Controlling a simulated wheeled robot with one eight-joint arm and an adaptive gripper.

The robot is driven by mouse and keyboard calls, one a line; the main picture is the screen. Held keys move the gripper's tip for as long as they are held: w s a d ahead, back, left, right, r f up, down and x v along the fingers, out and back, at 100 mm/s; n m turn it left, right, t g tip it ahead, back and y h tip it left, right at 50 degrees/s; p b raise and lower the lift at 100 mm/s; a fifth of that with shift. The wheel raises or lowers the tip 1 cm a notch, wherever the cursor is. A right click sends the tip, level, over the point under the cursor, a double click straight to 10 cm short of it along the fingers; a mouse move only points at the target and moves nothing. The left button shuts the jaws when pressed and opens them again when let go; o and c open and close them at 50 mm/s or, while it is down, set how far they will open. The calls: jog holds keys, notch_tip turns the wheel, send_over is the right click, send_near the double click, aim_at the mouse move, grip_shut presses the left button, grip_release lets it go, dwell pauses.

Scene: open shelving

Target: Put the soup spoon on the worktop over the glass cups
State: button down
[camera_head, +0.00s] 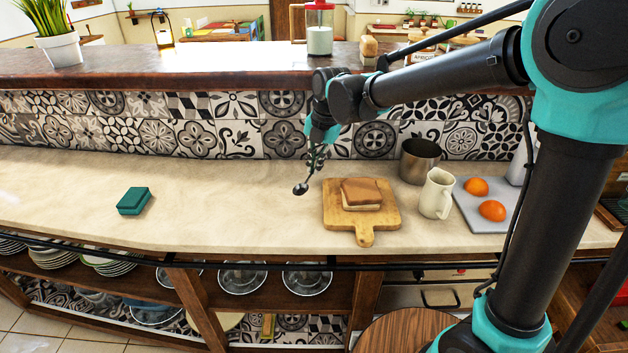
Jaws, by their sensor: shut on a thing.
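My gripper (315,158) hangs above the middle of the pale worktop (230,205), in front of the patterned tiles. It is shut on the soup spoon (301,188), whose dark round bowl points down and to the left. The spoon's handle is mostly lost among the fingers. I cannot tell whether the bowl touches the worktop.
A cutting board (363,238) with a sandwich lies right of the spoon. A metal pot (419,161), a cream jug (437,194) and a tray with oranges (492,210) stand further right. A green sponge (134,201) lies left. The worktop between sponge and board is clear.

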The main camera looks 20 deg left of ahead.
aim_at(313, 189)
jog(key=shift+d+x, duration=0.15)
jog(key=shift+x, duration=0.75)
jog(key=shift+d+x, duration=0.2)
jog(key=shift+x, duration=0.65)
jog(key=shift+d+x, duration=0.15)
jog(key=shift+x, duration=0.75)
jog(key=shift+s+f, duration=0.15)
jog(key=shift+s, duration=0.05)
jog(key=c, duration=2)
grip_release()
jog(key=v, duration=1.2)
